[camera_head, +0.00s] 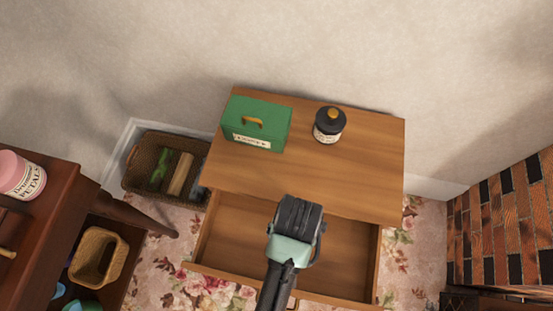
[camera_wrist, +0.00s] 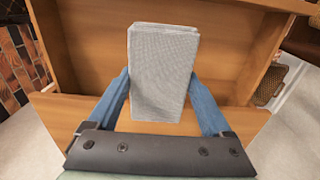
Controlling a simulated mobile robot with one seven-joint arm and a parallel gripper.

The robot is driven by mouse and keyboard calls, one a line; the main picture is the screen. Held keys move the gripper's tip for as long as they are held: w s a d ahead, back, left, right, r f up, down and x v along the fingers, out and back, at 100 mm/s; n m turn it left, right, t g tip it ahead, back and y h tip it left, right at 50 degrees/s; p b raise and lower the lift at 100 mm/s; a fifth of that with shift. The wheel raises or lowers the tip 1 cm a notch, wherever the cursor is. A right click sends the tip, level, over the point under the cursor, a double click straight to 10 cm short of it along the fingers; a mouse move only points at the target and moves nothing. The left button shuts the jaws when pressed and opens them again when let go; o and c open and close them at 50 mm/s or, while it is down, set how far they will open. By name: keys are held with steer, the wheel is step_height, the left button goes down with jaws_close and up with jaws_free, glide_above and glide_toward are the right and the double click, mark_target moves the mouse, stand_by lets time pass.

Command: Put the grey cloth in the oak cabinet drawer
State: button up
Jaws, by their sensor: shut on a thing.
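The grey cloth (camera_wrist: 162,72) is a folded block in the wrist view, held between the two blue fingers of my gripper (camera_wrist: 162,100). My gripper is shut on it. In the head view my gripper (camera_head: 297,222) is over the open drawer, and the cloth is hidden beneath or behind it. The oak cabinet (camera_head: 355,170) stands against the wall. Its drawer (camera_head: 238,235) is pulled out, and the part of its floor that shows is bare. In the wrist view the drawer's front panel (camera_wrist: 60,112) lies below the cloth. I cannot tell the cloth's height above the drawer floor.
A green box (camera_head: 257,124) and a dark bottle (camera_head: 329,125) stand on the cabinet top. A wicker basket (camera_head: 130,178) is left of the cabinet. A dark wood shelf unit (camera_head: 62,205) is at left, a brick fireplace (camera_head: 500,225) at right.

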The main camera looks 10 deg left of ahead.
step_height(320, 180, down, 14)
steer(key=b, duration=0.4)
steer(key=shift+w+d+r, duration=0.1)
steer(key=shift+d, duration=0.05)
steer(key=w+b, duration=0.1)
steer(key=w, duration=0.3)
steer(key=shift+w, duration=0.1)
steer(key=shift+f+b, duration=0.45)
steer(key=shift+f, duration=0.1)
steer(key=shift+f, duration=0.1)
